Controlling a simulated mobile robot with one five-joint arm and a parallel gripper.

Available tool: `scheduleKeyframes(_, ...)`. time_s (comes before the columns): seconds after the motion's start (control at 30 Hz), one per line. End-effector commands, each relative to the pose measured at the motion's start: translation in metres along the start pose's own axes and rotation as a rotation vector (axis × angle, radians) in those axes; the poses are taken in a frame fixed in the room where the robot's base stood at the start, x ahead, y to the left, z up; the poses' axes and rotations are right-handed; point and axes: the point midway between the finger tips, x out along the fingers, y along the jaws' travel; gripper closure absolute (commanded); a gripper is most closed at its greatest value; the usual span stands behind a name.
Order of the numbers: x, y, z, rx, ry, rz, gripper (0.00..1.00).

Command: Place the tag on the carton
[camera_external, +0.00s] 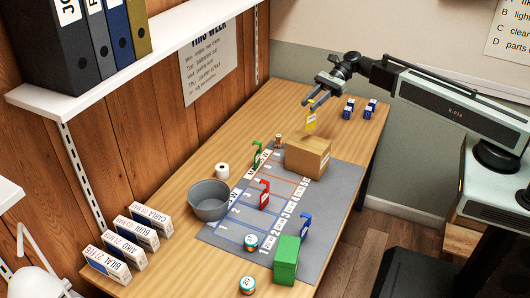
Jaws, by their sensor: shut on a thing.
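My gripper (314,102) is shut on a yellow tag (311,120), which hangs down from the jaws in the air. The tag is above and just behind the brown cardboard carton (305,158). The carton stands at the back right of the grey mat, and no tag shows on its visible faces. A gap shows between the tag and the carton, but I cannot tell how large it is in depth.
A green box (286,261) stands at the front. A grey bowl (209,200) is at the left. Blue-and-white items (349,108) stand at the back right.

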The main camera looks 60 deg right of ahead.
Motion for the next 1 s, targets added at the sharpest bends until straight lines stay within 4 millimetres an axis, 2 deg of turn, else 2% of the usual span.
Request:
scheduleKeyframes(0.03,0.007,0.000,-0.016,0.000,0.000,0.000,1.00)
scheduleKeyframes(0.2,0.007,0.000,-0.016,0.000,0.000,0.000,1.00)
scheduleKeyframes(0.43,0.022,0.000,-0.051,0.000,0.000,0.001,1.00)
scheduleKeyframes(0.83,0.023,0.000,-0.054,0.000,0.000,0.001,1.00)
scheduleKeyframes(0.87,0.022,0.000,-0.053,0.000,0.000,0.001,0.66)
scheduleKeyframes(0.9,0.022,0.000,-0.052,0.000,0.000,0.001,0.55)
scheduleKeyframes(0.93,0.022,0.000,-0.052,0.000,0.000,0.001,0.50)
scheduleKeyframes(1.0,0.022,0.000,-0.052,0.000,0.000,0.001,0.50)
